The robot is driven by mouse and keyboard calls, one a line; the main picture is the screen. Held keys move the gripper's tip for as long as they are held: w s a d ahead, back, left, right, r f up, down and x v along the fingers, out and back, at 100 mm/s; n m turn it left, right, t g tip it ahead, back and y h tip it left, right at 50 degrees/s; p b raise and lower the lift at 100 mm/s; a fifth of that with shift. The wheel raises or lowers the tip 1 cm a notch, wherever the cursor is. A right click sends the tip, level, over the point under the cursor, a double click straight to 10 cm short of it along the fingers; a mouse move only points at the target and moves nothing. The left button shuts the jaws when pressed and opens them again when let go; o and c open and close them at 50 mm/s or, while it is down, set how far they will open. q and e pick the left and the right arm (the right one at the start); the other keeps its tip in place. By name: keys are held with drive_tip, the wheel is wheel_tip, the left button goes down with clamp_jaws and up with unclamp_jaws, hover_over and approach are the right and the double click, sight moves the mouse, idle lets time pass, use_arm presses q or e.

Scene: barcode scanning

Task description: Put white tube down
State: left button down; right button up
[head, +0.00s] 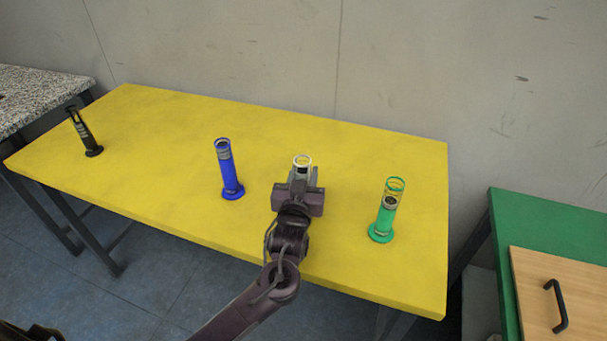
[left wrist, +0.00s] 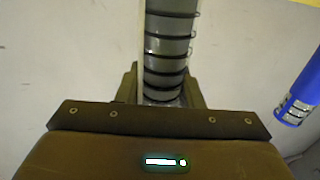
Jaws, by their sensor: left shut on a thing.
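My left gripper (head: 298,184) is shut on the white tube and reaches over the middle of the yellow table (head: 120,150). In the head view, only the clear upper end of the white tube (head: 302,161) shows above the gripper. The gripper hides its lower part, so I cannot tell whether its base touches the table. In the left wrist view, the white tube (left wrist: 168,50) with dark rings stands between the fingers (left wrist: 165,88). My right gripper is not in view.
A blue tube (head: 228,172) stands left of the gripper and shows in the left wrist view (left wrist: 305,92). A green tube (head: 386,213) stands to the right, a black tube (head: 83,131) at the far left. A green table (head: 540,220) with a wooden board (head: 565,285) is at right.

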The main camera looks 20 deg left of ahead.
use_arm(q)
drive_tip(key=c, duration=1)
unclamp_jaws()
drive_tip(key=shift+s, duration=0.15)
drive_tip(key=s+d+b, duration=0.1)
drive_tip(key=s+d, duration=0.1)
drive_tip(key=s, duration=0.9)
drive_tip(key=shift+s, duration=0.3)
